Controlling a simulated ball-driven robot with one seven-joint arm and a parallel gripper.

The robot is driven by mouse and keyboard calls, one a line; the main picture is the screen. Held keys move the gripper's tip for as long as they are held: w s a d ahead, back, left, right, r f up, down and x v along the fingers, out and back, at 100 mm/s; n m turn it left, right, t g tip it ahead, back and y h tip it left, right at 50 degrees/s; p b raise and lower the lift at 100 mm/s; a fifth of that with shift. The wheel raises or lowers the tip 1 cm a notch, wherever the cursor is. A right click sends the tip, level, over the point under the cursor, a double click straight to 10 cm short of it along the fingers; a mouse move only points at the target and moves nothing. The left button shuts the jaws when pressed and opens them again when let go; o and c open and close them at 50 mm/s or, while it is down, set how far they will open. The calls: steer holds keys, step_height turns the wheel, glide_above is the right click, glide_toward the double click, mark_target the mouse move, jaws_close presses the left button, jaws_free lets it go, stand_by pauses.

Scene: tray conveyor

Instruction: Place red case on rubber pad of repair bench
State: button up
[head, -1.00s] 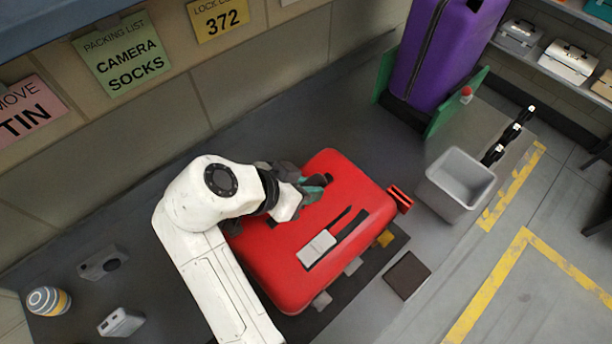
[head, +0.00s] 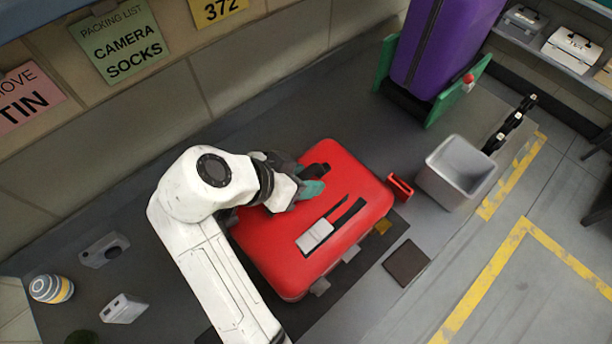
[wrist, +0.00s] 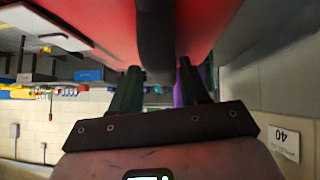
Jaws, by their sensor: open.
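The red case (head: 275,245) lies flat on the bench, with a dark handle (head: 318,169) and a grey label on its upper face. A dark pad (head: 335,301) shows from under its front and right edges. My gripper (head: 310,184) is over the case's upper face at the handle, its fingers open. In the wrist view, the handle (wrist: 156,40) runs between the two fingers of my gripper (wrist: 158,88), below the red case surface (wrist: 95,25). Whether the fingers touch the handle I cannot tell. My arm hides the case's left part.
A purple case (head: 440,45) stands between green holders at the back right. A grey bin (head: 455,175), a small red holder (head: 399,188) and a dark square (head: 406,263) lie to the right. A camera (head: 104,250) and striped jar (head: 51,289) are at left.

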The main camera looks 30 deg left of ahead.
steer(key=v, duration=1)
steer(key=shift+s+a+r, duration=0.15)
steer(key=shift+s+r, duration=0.1)
steer(key=shift+r, duration=0.05)
